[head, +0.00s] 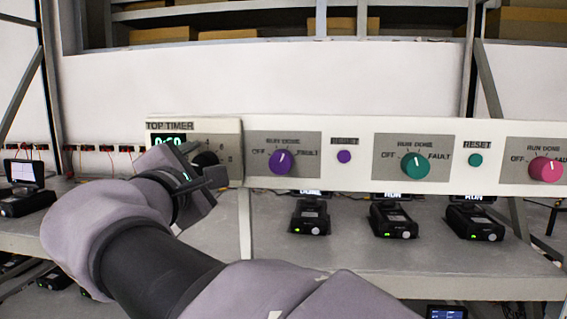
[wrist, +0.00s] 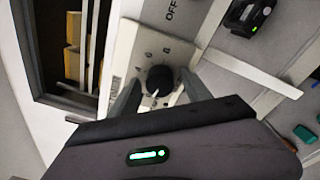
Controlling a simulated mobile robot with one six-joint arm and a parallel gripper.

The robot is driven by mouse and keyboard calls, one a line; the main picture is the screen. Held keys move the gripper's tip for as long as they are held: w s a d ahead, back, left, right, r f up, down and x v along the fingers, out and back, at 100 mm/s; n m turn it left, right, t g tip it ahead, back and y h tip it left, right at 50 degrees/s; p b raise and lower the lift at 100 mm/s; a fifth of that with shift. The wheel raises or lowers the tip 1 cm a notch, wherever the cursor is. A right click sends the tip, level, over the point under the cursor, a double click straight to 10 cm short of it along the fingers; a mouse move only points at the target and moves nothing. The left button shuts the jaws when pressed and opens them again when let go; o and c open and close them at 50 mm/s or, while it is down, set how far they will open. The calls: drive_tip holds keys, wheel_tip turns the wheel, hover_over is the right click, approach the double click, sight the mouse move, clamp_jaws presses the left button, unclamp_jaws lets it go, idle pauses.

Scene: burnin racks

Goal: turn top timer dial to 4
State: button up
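The top timer panel (head: 236,135) is at the left end of the long white control strip. Its label reads TOP TIMER, and its lit display (head: 168,140) is partly covered by my gripper. The black timer dial (head: 205,159) is right of the display, with numbers around it. In the wrist view the dial (wrist: 160,79) shows a white mark at its lower-left edge; I cannot tell which number it points to. My gripper (head: 203,164) is open in front of the panel, its fingers (wrist: 160,92) on either side of the dial, seemingly with small gaps.
Right of the timer are a purple knob (head: 282,161), a teal knob (head: 415,166) and a pink knob (head: 545,169), with small purple (head: 344,156) and teal (head: 475,160) reset buttons. Black devices (head: 310,217) stand on the grey shelf (head: 340,250) below the strip.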

clamp_jaws()
drive_tip(key=shift+f+m+b, duration=0.15)
drive_tip(key=shift+m+b, duration=0.15)
drive_tip(key=shift+b, duration=0.25)
drive_tip(key=m+b, duration=0.7)
drive_tip(key=m+h+b, duration=0.1)
drive_tip(key=m+b, duration=0.6)
drive_tip(key=m, duration=0.1)
drive_tip(key=shift+f+m+t+b, duration=0.1)
drive_tip(key=shift+m+t+b, duration=0.2)
drive_tip(key=shift+t+b, duration=0.1)
drive_tip(key=shift+m, duration=0.3)
